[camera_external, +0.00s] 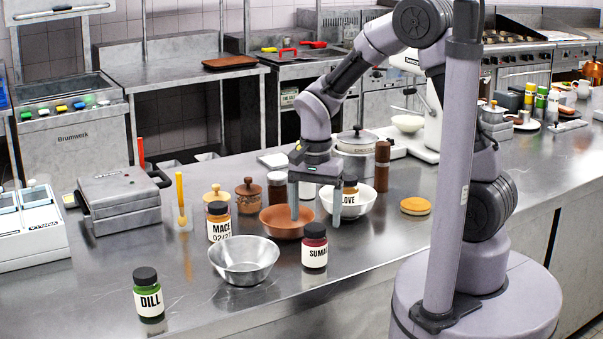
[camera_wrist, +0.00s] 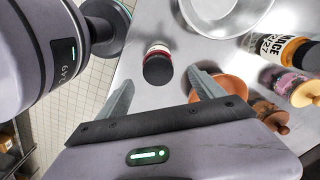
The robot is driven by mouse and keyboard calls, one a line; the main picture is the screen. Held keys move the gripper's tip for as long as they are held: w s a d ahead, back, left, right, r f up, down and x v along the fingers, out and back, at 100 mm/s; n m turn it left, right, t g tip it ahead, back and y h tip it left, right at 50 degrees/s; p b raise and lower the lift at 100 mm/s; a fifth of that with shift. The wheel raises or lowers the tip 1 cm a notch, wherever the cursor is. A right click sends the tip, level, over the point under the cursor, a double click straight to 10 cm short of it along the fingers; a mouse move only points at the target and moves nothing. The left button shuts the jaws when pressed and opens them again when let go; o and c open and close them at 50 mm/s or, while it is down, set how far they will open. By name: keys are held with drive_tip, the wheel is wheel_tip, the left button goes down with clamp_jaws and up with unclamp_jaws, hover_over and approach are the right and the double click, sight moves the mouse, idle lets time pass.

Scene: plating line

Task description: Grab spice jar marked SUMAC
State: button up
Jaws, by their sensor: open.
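The spice jar marked SUMAC (camera_external: 314,247) stands upright near the counter's front edge, dark red with a black lid. In the wrist view the SUMAC jar (camera_wrist: 158,66) shows from above, its black lid towards me, beyond the fingertips and between their lines. My gripper (camera_external: 316,200) points down above the terracotta bowl, behind the jar in the external view. Its fingers are apart with nothing between them, and it also shows in the wrist view (camera_wrist: 160,85).
A steel bowl (camera_external: 245,262) stands left of the SUMAC jar. The MACE jar (camera_external: 219,222), a terracotta bowl (camera_external: 278,224), a white bowl (camera_external: 368,203) and a CLOVE jar (camera_external: 350,188) crowd around. The DILL jar (camera_external: 148,296) stands farther left. Counter right of SUMAC is clear.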

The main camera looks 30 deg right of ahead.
sight(316, 225)
wheel_tip(316, 225, down, 5)
drive_tip(key=shift+r+b, duration=0.1)
drive_tip(key=shift+b, duration=0.5)
drive_tip(key=f+b, duration=0.1)
drive_tip(key=f, duration=0.2)
drive_tip(key=f+b, duration=0.1)
drive_tip(key=f, duration=0.1)
drive_tip(key=shift+s+a+f+b, duration=0.15)
drive_tip(key=shift+s+a+b, duration=0.15)
drive_tip(key=shift+s, duration=0.05)
drive_tip(key=shift+c, duration=1.2)
clamp_jaws()
